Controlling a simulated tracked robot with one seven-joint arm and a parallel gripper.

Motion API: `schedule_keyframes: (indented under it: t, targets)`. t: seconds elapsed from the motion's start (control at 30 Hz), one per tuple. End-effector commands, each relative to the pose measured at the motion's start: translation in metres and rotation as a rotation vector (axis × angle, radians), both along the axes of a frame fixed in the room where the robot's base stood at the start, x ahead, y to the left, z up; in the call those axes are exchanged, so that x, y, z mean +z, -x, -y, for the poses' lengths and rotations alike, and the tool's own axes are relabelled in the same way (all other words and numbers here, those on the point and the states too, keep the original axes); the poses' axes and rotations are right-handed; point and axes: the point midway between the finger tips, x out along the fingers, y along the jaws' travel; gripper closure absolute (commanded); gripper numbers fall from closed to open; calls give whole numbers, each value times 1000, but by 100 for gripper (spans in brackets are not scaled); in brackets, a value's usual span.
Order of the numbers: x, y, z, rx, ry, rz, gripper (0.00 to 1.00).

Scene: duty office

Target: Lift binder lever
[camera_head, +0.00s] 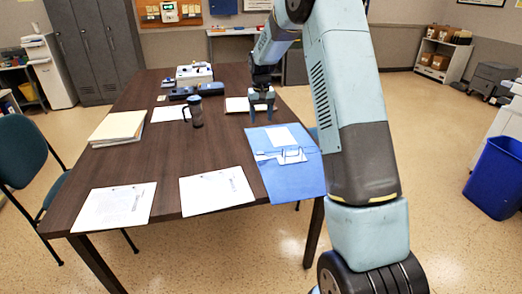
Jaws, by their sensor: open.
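A blue binder (293,181) lies open and flat at the right side of the dark table (160,172). Its metal lever mechanism (291,156) sits on the blue surface near the middle. A white sheet (280,138) lies on the far part of the binder. My gripper (262,117) points down over the table beyond the binder's far edge, apart from the lever. Its two fingers are spread and nothing shows between them. The lever's exact position is too small to tell.
A green chair (22,152) is at left, a blue bin (497,177) at right.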

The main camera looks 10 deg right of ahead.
Motion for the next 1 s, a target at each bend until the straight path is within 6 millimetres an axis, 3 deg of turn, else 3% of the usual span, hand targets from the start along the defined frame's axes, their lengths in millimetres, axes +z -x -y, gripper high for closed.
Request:
schedule_keyframes:
  t: [0.1,0.23,0.47,1.0]
  targets:
    - [-24,-13,0,-2,-2,-19,38]
    - [-35,-19,0,-3,-3,-28,38]
    - [-56,-20,1,-3,-3,-32,38]
    - [-147,-19,1,-4,-4,-32,38]
